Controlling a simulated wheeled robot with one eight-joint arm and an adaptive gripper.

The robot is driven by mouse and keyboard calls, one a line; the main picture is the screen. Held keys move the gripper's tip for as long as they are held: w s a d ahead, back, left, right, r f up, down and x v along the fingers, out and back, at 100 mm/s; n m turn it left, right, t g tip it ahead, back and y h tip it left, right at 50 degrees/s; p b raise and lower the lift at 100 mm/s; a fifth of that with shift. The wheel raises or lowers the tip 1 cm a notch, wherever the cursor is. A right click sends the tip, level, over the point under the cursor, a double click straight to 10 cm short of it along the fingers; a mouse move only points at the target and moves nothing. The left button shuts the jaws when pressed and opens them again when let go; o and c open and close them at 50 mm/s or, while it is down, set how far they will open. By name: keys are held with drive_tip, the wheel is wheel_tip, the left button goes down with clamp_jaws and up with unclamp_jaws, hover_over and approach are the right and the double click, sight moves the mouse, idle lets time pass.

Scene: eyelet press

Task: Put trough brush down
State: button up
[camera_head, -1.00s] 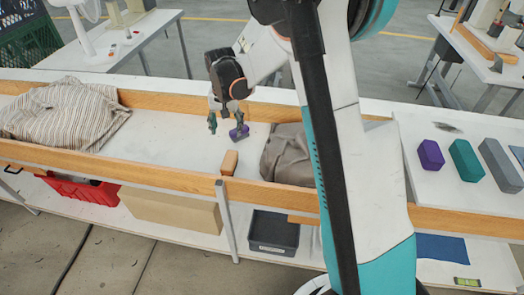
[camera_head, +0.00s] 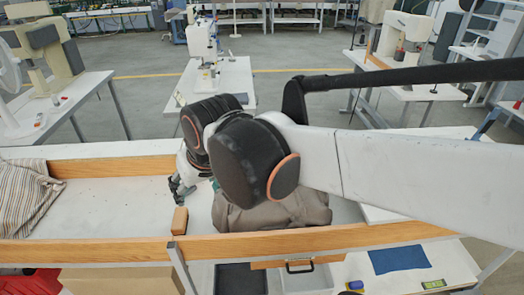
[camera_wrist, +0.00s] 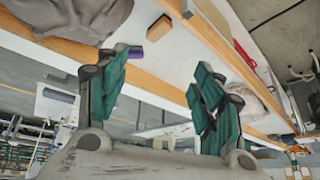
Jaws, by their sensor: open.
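My gripper (camera_head: 178,190) is low over the white trough, left of the grey cloth in the head view. In the wrist view its green fingers (camera_wrist: 160,88) are spread apart with nothing between them. A small purple and dark piece (camera_wrist: 158,28), which may be the trough brush, lies in the trough beside the back rail and near the grey cloth, apart from the fingers. My arm hides it in the head view. A small wooden block (camera_head: 180,220) stands by the front rail, also apart from the gripper; it shows in the wrist view (camera_wrist: 243,53).
The grey cloth (camera_head: 275,212) lies bunched in the trough under my arm. A striped cloth (camera_head: 25,195) is at the left end. Wooden rails (camera_head: 110,250) border the trough. Bare trough floor (camera_head: 115,205) lies between the striped cloth and my gripper.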

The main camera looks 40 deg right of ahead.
drive_tip(key=s+f+n+t, duration=0.1)
drive_tip(key=s, duration=0.5)
drive_tip(key=shift+s+f, duration=0.25)
drive_tip(key=shift+s, duration=0.15)
drive_tip(key=shift+o, duration=0.5)
drive_tip(key=shift+w, duration=0.1)
idle(0.4)
